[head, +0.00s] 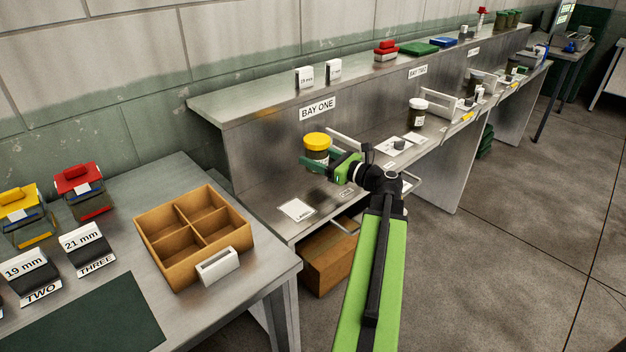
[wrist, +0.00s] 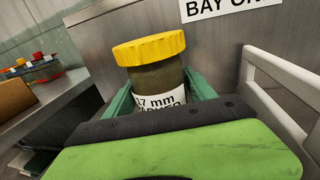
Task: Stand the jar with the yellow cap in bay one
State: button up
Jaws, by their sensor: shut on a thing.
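The jar with the yellow cap (head: 316,146) is upright at bay one, in front of the back panel with the BAY ONE sign (head: 318,109). It also shows in the wrist view (wrist: 155,72), with a dark body and a white label reading partly "7 mm". My gripper (head: 318,160) is shut on the jar, with one green finger on each side of its body. The jar's base is hidden behind my gripper, so I cannot tell whether it touches the bay one shelf (head: 275,218).
A white divider rail (head: 346,142) stands right of the jar, also close in the wrist view (wrist: 275,95). A labelled card (head: 297,209) lies on the shelf at front left. A white-capped jar (head: 417,112) stands farther right. A cardboard tray (head: 165,222) sits on the left table.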

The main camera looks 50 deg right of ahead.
jog(key=shift+w+a+f, duration=0.25)
jog(key=shift+w+f, duration=0.05)
jog(key=shift+w, duration=0.15)
notch_tip(320, 180, down, 4)
jog(key=b, duration=0.4)
jog(key=shift+f, duration=0.2)
jog(key=o, duration=1.8)
jog(key=shift+r, duration=0.1)
jog(key=shift+r, duration=0.2)
jog(key=s, duration=0.4)
jog(key=s+d, duration=0.1)
jog(key=s, duration=0.7)
jog(key=shift+d, duration=0.25)
jog(key=shift+f, duration=0.1)
